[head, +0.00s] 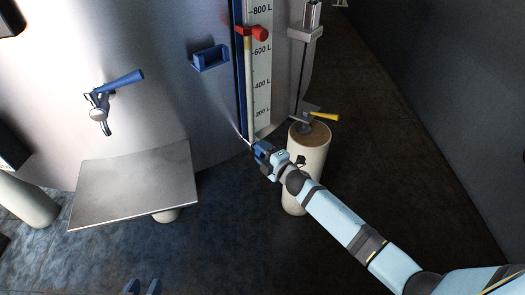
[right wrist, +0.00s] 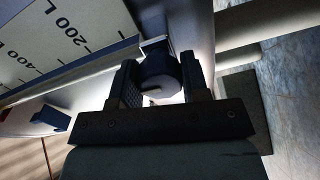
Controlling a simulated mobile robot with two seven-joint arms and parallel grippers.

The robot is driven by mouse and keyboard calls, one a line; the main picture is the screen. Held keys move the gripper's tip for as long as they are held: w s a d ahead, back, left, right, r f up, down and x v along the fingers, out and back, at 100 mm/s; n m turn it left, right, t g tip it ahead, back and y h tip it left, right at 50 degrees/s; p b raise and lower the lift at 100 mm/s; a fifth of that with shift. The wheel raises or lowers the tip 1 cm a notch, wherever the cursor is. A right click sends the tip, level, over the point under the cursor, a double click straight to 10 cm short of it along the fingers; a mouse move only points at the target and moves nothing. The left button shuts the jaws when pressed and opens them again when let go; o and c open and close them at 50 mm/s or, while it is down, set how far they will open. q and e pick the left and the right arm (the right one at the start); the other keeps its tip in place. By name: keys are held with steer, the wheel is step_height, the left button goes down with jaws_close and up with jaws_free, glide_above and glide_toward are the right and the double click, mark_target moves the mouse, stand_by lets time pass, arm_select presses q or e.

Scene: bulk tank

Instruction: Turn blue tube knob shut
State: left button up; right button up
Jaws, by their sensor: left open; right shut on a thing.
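The blue tube (head: 240,85) runs vertically beside the white litre scale (head: 262,80) on the tank front. My right gripper (head: 256,147) is at the tube's lower end. In the right wrist view the fingers are shut on a round dark knob (right wrist: 160,72), one on each side, with a light slot-like mark on its face. The knob's turn angle cannot be told. In the head view the gripper hides the knob. My left gripper (head: 142,287) shows only its two dark blue fingertips at the bottom edge, apart and empty.
A red clamp (head: 252,33) sits high on the scale. A blue bracket (head: 210,58) and a blue-handled tap (head: 120,83) are on the tank. A metal plate (head: 133,185) juts out left.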

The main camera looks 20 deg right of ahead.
steer(key=o, duration=0.9)
steer(key=p+v, duration=0.2)
steer(key=v, duration=1.1)
steer(key=shift+s+d+r, duration=0.1)
steer(key=shift+s, duration=0.3)
